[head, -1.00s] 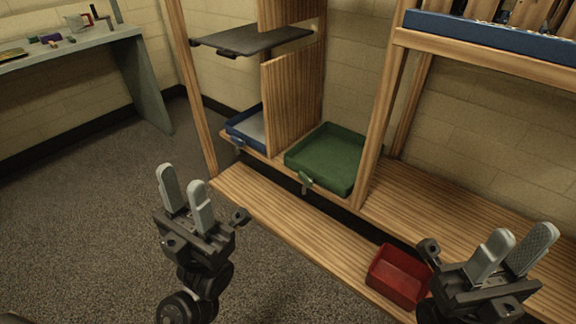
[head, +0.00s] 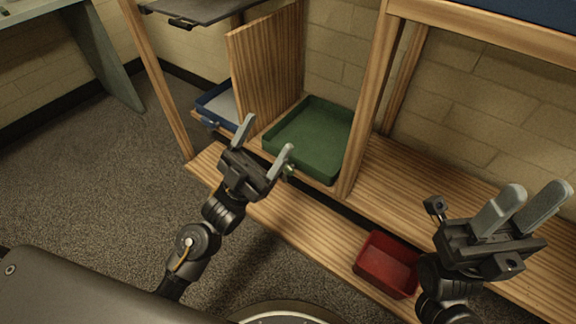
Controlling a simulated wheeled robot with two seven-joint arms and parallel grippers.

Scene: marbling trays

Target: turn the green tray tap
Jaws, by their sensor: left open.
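The green tray (head: 310,140) sits on the wooden shelf, in the bay between two wooden uprights. Its tap (head: 290,171) is at the tray's front edge. It is small and mostly hidden behind my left gripper's right finger, so its handle position cannot be made out. My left gripper (head: 264,145) is open with its fingers wide apart, in front of the tray's front left corner. Its right finger overlaps the tap in the picture; contact cannot be told. My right gripper (head: 538,188) stands at the right with a gap between its fingers and nothing in it.
A blue tray (head: 213,105) with a tap sits left of the wooden divider (head: 268,65). A red bin (head: 385,265) stands below the shelf at right. A dark shelf (head: 195,8) hangs upper left. The carpet at left is clear.

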